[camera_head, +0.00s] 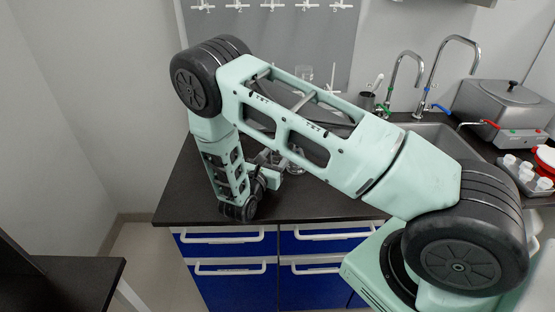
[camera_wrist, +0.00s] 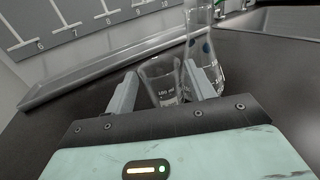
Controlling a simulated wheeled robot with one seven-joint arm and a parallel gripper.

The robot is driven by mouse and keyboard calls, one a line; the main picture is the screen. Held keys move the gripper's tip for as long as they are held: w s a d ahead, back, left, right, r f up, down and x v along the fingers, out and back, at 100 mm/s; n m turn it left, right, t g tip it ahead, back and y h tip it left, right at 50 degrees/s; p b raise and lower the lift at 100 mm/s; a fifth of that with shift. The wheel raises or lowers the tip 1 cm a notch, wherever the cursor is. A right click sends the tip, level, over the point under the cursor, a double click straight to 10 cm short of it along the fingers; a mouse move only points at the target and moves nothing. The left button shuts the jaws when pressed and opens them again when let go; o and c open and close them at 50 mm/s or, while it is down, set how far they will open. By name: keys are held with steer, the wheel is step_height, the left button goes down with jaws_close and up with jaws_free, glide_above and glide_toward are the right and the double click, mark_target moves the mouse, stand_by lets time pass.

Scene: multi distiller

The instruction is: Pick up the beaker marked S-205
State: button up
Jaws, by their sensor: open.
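A clear glass beaker (camera_wrist: 163,85) stands on the dark counter in the wrist view. It has small white print near its lower part, too small to read surely, and I cannot make out S-205. My gripper (camera_wrist: 159,70) is open, with one finger on each side of the beaker. I cannot tell if either finger touches it. In the head view my gripper (camera_head: 272,172) is low over the counter, and clear glassware beside it is mostly hidden by my arm.
A grey numbered board (camera_wrist: 75,22) with a ledge is at the back. A sink (camera_head: 436,137) with taps and a metal bath (camera_head: 503,105) are to the right.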

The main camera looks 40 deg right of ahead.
steer(key=c, duration=0.7)
steer(key=shift+c, duration=0.2)
